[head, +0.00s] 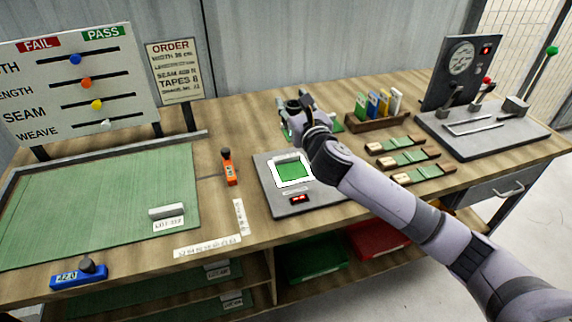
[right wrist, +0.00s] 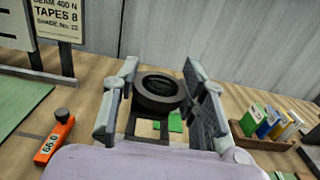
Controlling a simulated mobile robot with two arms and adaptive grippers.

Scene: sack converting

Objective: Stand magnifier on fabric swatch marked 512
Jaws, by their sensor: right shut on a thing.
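The magnifier (right wrist: 160,92), a dark round ring on a dark frame-like stand, is between the fingers of my right gripper (right wrist: 160,88) in the right wrist view. In the head view my right gripper (head: 298,108) is shut on it above the back of the bench, and the wrist hides much of it. Green patches (right wrist: 175,122) show below the magnifier in the right wrist view. In the head view, bits of green (head: 336,125) show behind the gripper. I cannot read a 512 on any swatch. My left gripper is not in view.
A grey device (head: 268,190) with a green square in a white frame lies below my right wrist. A wooden rack of coloured booklets (head: 378,122) and several swatch strips (head: 402,160) are to the right. An orange gauge (head: 229,168) is left. A large green cloth (head: 100,205) covers the left bench.

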